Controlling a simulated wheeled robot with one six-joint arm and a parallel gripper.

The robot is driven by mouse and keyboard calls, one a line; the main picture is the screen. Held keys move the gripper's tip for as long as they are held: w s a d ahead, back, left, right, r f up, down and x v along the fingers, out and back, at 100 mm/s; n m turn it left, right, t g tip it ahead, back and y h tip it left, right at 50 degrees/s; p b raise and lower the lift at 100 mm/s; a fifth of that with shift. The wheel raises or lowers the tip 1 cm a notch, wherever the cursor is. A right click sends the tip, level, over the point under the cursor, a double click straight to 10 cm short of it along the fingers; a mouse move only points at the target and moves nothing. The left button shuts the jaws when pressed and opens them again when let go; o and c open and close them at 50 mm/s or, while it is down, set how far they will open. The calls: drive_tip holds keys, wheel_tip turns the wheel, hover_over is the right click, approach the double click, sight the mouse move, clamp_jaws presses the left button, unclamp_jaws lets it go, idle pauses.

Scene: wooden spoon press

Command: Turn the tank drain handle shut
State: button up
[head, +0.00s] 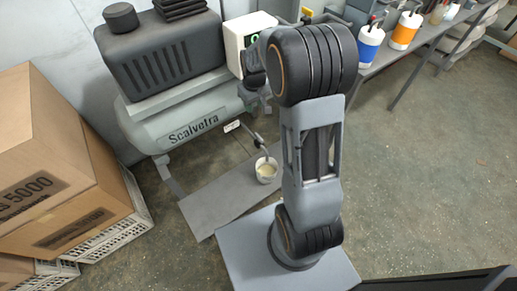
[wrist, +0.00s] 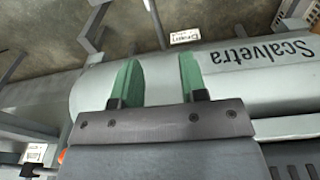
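The grey tank (head: 160,128), lettered "Scalvetra", lies across the left middle of the head view. A thin dark drain fitting (head: 259,141) hangs low by its right end, over a pale cup (head: 266,172); I cannot make out which way its handle points. In the wrist view the tank (wrist: 230,75) fills the space beyond my gripper (wrist: 158,82). Its two green fingers are apart with nothing between them. The drain handle is not clearly identifiable in the wrist view.
A small white tag (head: 232,127) is beside the tank. A black ribbed housing (head: 160,55) sits on top, with a white box (head: 240,40) to its right. Cardboard boxes (head: 60,165) stand left. A bench with a blue tub (head: 370,50) is behind right. Right floor is clear.

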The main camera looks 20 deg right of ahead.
drive_tip(key=g+b, duration=0.1)
drive_tip(key=b, duration=0.5)
hover_over(259, 136)
drive_tip(key=shift+n, duration=0.3)
wheel_tip(259, 136, down, 18)
drive_tip(key=shift+s+a+f, duration=0.1)
drive_tip(key=shift+a, duration=0.05)
drive_tip(key=shift+f+b, duration=1.3)
drive_tip(key=shift+f, duration=2.7)
clamp_jaws()
